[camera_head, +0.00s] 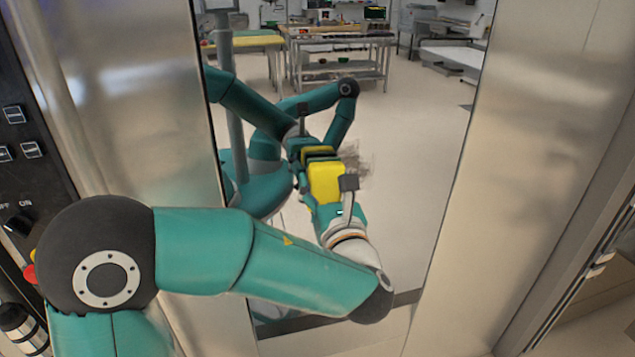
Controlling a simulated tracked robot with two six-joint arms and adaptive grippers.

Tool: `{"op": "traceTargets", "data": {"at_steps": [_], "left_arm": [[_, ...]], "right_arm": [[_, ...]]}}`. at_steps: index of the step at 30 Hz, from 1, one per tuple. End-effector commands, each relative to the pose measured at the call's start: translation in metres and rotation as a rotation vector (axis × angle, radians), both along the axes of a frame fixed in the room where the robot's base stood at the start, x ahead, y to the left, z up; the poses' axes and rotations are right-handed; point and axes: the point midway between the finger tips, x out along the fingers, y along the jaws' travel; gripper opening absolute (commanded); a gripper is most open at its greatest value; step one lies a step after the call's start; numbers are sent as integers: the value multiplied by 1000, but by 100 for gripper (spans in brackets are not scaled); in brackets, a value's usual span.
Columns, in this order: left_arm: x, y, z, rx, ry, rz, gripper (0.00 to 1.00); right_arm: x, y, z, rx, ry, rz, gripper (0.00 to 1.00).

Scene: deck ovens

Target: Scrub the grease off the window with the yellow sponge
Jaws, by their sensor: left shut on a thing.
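The window (420,170) is a tall glass panel in a steel front, and it mirrors the room and my own arms. A grey-brown grease smear (356,160) shows on the glass near its middle, partly hidden behind the sponge and gripper. My left gripper (328,186) is shut on the yellow sponge (325,181) and holds it at the glass, just left of the smear. The sponge's reflection shows just behind it. I cannot tell whether sponge and glass touch. My right gripper is not in view, apart from what may be reflection.
A black control panel (18,130) with switches and a red button (29,274) stands at the left, close to my left arm. Brushed steel flanks the window on both sides. The tables and floor inside the window appear to be reflections. The right part of the glass is clear.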

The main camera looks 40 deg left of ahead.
Motion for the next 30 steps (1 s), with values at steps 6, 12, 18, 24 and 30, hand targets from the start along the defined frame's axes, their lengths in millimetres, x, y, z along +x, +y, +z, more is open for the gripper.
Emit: {"op": "traceTargets", "data": {"at_steps": [6, 12, 18, 24, 30], "left_arm": [[2, 2, 0, 0, 0, 1, 8], [8, -3, 0, 1, -1, -1, 8], [20, -16, 0, 1, 0, -2, 8], [28, -22, 0, 0, 0, 0, 8], [36, -29, 1, -1, -1, -1, 8]], "right_arm": [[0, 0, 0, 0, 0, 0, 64], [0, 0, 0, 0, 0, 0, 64], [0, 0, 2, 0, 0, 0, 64], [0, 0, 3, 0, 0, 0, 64], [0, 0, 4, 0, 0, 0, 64]]}}
